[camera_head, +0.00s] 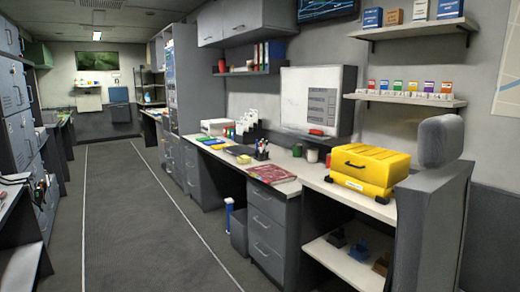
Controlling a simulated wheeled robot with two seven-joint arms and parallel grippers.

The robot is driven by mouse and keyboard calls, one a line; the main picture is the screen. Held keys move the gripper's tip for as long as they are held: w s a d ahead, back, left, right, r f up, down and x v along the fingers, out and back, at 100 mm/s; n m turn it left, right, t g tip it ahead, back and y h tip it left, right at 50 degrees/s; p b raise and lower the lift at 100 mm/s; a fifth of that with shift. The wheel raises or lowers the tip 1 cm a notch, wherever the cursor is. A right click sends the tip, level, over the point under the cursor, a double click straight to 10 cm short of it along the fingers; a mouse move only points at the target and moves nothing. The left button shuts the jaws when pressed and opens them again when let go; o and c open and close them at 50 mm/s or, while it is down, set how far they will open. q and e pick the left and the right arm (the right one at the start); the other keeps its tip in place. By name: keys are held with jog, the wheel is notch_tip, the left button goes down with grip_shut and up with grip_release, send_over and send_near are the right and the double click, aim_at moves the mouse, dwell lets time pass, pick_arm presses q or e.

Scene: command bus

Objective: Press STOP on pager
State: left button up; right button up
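I cannot make out a pager or a STOP button in the head view. Small items on the long counter (300,166) are too small to identify, so a pager among them cannot be told. Neither of my grippers is in view, and nothing shows of what they hold.
A clear grey aisle floor (150,215) runs ahead between the right counter and the lockers (20,110) on the left. A yellow case (365,165) sits on the counter. A tall grey seat-like shape (432,205) blocks the near right. A bin (239,230) stands by the drawers (273,225).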

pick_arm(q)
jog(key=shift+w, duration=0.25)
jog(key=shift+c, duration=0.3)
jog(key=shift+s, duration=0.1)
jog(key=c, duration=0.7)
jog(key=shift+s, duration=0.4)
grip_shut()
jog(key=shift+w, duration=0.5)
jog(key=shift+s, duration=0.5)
